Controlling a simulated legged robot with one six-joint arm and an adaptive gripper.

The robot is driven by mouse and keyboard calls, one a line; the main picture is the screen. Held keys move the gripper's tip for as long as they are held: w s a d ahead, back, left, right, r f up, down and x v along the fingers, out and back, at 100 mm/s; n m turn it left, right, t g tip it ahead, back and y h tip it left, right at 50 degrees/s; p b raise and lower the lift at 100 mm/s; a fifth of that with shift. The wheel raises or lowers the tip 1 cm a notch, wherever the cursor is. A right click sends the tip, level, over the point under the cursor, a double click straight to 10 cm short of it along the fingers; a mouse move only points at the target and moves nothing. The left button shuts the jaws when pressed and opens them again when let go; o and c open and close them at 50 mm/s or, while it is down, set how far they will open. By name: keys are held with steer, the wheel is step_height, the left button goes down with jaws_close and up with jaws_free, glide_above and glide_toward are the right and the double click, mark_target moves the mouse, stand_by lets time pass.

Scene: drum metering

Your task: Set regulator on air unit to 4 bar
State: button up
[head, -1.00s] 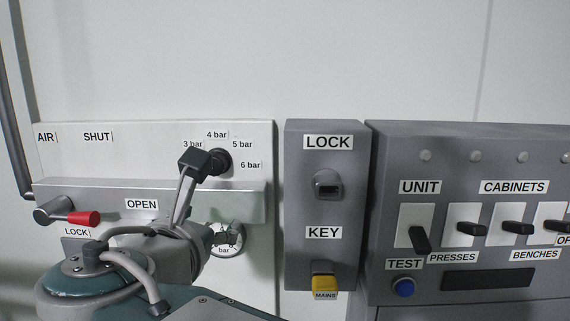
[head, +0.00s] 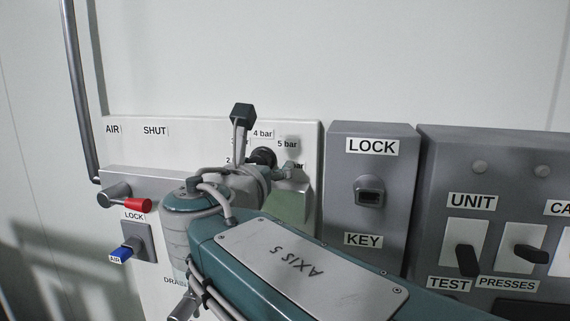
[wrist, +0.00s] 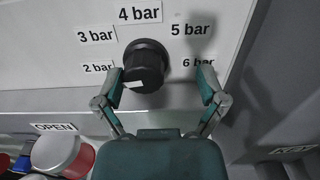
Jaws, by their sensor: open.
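The black round regulator knob (wrist: 145,66) sticks out of the air unit's pale panel (head: 215,135). In the wrist view, labels from 2 bar to 6 bar arc around it, with 4 bar (wrist: 140,14) above it. A small white mark shows on the knob's lower left edge. I cannot tell which setting it stands at. My gripper (wrist: 160,84) is open and empty, one finger on each side below the knob, the left finger closer to it. In the head view, the knob (head: 263,156) shows partly behind my gripper and arm.
A ledge with a red-tipped lever (head: 138,205) runs below the knob. A blue-tagged lock (head: 122,252) sits lower left. The grey LOCK and KEY box (head: 369,195) and the switch cabinet (head: 480,180) stand to the right. The wall above is clear.

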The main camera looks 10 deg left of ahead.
steer(key=shift+w+a+f, duration=0.1)
steer(key=shift+w+a, duration=0.15)
steer(key=shift+w, duration=0.1)
steer(key=shift+w+a+f, duration=0.1)
steer(key=shift+a, duration=0.9)
steer(key=shift+d, duration=0.75)
steer(key=c, duration=1.1)
steer(key=shift+a, duration=0.1)
steer(key=shift+c, duration=0.2)
